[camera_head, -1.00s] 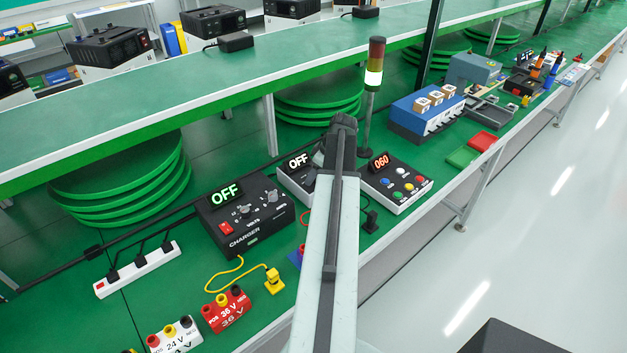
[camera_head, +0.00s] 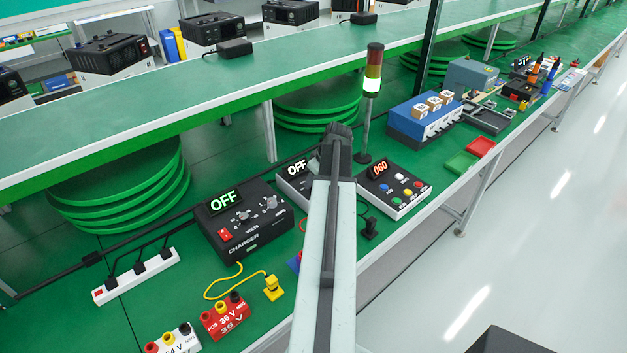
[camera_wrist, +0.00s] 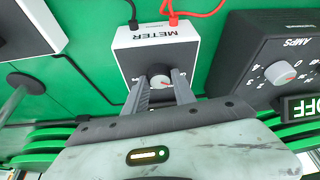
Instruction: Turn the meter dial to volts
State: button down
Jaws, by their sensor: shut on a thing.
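The meter (camera_head: 290,186) is a white box with a dark face and an OFF display, partly hidden behind my arm in the head view. In the wrist view the meter (camera_wrist: 124,45) appears upside down, with its METER label and a round grey dial (camera_wrist: 160,81) with a red mark. My gripper (camera_wrist: 161,84) has a finger on each side of the dial and is shut on it. The dial's position labels are hidden or too small to read.
The black charger (camera_head: 243,222) with dials stands left of the meter. A control box (camera_head: 394,189) showing 060 with coloured buttons stands to the right, with a signal lamp post (camera_head: 370,100) behind it. Red and black leads (camera_wrist: 186,14) leave the meter.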

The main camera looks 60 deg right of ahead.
jog(key=m+h, duration=0.1)
jog(key=m, duration=0.2)
jog(key=shift+a+g, duration=0.15)
jog(key=shift+g, duration=0.15)
jog(key=shift+w+m+g+h, duration=0.1)
jog(key=shift+m+g+h, duration=0.45)
jog(key=shift+m, duration=1.45)
jog(key=shift+h, duration=0.25)
jog(key=c, duration=1)
grip_release()
jog(key=shift+c, duration=0.2)
jog(key=p+v, duration=0.7)
jog(key=v, duration=0.1)
